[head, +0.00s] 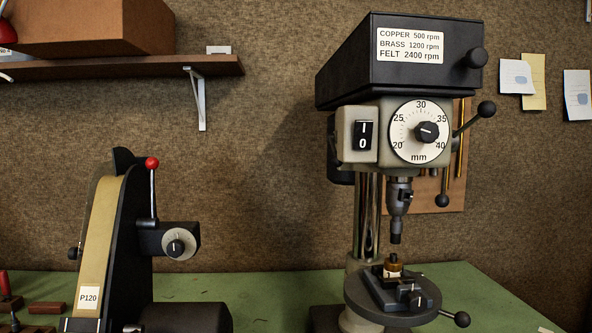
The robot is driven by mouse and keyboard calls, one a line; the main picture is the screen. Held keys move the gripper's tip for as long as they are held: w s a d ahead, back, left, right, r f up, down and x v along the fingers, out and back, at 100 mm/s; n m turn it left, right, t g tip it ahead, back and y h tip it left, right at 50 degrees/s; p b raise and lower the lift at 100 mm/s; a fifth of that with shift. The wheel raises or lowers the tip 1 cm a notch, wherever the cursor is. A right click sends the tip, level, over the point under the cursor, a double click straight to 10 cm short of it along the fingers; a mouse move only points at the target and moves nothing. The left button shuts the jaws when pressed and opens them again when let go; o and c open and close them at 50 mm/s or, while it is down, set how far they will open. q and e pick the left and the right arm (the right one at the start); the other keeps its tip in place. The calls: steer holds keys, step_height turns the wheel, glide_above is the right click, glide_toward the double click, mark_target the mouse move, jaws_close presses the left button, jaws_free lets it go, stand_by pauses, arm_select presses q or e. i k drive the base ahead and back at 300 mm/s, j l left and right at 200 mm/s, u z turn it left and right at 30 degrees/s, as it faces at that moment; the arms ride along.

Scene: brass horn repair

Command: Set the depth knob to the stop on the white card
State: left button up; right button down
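The dial is marked 20, 25, 30, 35 and 40, with "mm" at the bottom. A short pale line crosses the knob, tilted slightly; I cannot tell which end points to the scale. A white card (516,77) is pinned on the wall at the right, and another whitish card (578,95) hangs at the right edge. Neither gripper is in view.
The press head (345,75) carries a speed label. A switch (363,135) and a ball-ended lever (486,108) flank the dial. Below the chuck (399,195), a small vise (398,289) holds a brass piece (393,266). A belt sander (124,230) stands left on the green bench (270,290).

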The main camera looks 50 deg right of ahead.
mark_target(427, 132)
steer(key=z, duration=2.2)
